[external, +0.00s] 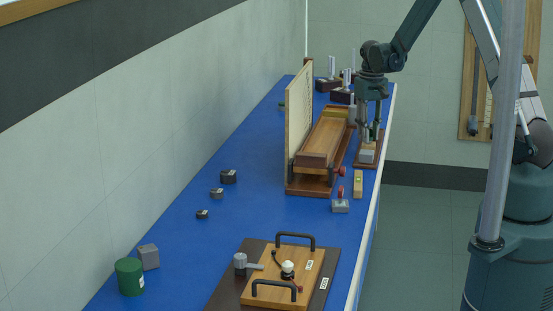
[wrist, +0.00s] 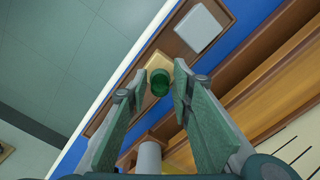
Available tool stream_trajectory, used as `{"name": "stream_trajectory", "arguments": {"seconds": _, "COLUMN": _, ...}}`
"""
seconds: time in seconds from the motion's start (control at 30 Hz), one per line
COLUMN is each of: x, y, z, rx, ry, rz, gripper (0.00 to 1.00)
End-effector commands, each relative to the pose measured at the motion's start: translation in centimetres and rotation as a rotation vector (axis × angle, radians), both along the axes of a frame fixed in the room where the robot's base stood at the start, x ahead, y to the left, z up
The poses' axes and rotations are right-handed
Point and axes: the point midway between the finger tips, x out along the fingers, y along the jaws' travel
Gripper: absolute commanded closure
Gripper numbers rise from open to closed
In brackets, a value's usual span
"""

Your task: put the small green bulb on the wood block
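The small green bulb (wrist: 160,82) shows in the wrist view between my fingertips, over the tan wood block (wrist: 154,62). It appears to rest on the block, though the contact itself is not clear. My gripper (wrist: 160,76) is open around the bulb, with a narrow gap on each side. In the external view my gripper (external: 371,138) points down over the brown tray at the bench's right edge. The bulb and wood block are mostly hidden there by my fingers.
A grey block (external: 367,155) lies on the brown tray (external: 366,165); it also shows in the wrist view (wrist: 198,28). A long wooden stand (external: 325,140) with an upright panel (external: 298,120) is close on the left. A spirit level (external: 358,184) lies in front.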

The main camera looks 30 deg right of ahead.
Motion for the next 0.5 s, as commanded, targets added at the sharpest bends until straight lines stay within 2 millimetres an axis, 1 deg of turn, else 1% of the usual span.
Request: {"name": "stream_trajectory", "arguments": {"seconds": 0.5, "x": 0.0, "y": 0.0, "z": 0.29, "rx": 0.0, "ry": 0.0, "rz": 0.0, "gripper": 0.68}}
